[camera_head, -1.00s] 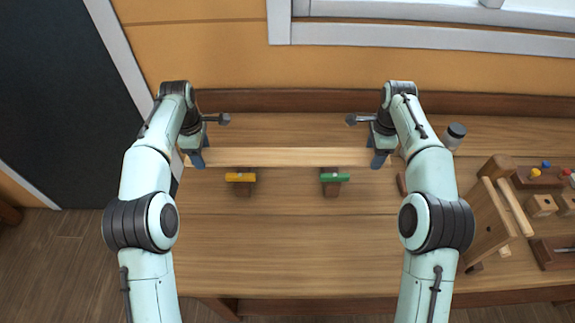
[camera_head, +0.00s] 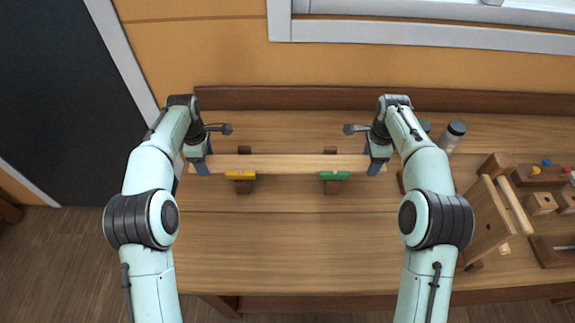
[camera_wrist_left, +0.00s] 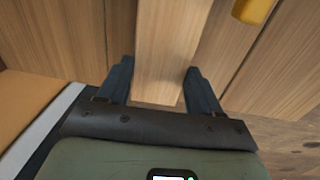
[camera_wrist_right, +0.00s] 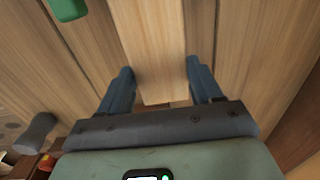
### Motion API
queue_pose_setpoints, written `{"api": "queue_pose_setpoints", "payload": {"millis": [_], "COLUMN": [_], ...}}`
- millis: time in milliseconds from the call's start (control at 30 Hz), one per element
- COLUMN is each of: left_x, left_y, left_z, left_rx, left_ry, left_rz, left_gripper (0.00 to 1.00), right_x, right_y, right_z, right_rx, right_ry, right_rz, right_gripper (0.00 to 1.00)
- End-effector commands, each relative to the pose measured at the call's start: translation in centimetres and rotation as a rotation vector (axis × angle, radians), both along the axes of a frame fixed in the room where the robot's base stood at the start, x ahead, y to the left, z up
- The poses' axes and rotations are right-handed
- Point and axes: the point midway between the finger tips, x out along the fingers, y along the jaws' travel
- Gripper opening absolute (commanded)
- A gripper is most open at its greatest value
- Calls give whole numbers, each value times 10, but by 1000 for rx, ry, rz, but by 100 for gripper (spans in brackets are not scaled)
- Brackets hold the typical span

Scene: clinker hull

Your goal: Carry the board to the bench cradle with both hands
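The long pale board (camera_head: 290,164) lies level, left to right, across the bench cradle. My left gripper (camera_head: 197,165) is shut on its left end and my right gripper (camera_head: 378,165) on its right end. In the left wrist view the board (camera_wrist_left: 165,45) runs between the fingers (camera_wrist_left: 160,80); the right wrist view shows the same of the board (camera_wrist_right: 158,45) and fingers (camera_wrist_right: 160,75). The cradle has two brown supports, the left (camera_head: 243,187) with a yellow part (camera_head: 240,175) and the right (camera_head: 332,187) with a green part (camera_head: 334,176). I cannot tell whether the board touches them.
The bench (camera_head: 285,230) is clear in front of the cradle. A grey-capped bottle (camera_head: 453,135) stands at the back right. A wooden rack (camera_head: 490,220) and small blocks (camera_head: 541,203) are at the right. A raised ledge (camera_head: 290,100) runs along the back.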

Motion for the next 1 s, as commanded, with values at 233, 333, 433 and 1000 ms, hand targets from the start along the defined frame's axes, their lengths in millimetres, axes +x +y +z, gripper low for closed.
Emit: {"api": "queue_pose_setpoints", "payload": {"millis": [233, 333, 433, 1000], "left_x": [0, 0, 0, -3], "left_y": [0, 0, 0, 0], "left_z": [1, 1, 1, 76], "left_rx": [0, 0, 0, 1], "left_ry": [0, 0, 0, -6], "left_rz": [0, 0, 0, 0], "left_gripper": [89, 89, 89, 89], "right_x": [0, 0, 0, 0], "right_y": [0, 0, 0, 0], "right_z": [1, 1, 1, 1], "right_rx": [0, 0, 0, 0], "right_ry": [0, 0, 0, 0], "right_rz": [0, 0, 0, 0], "right_gripper": [89, 89, 89, 89]}}
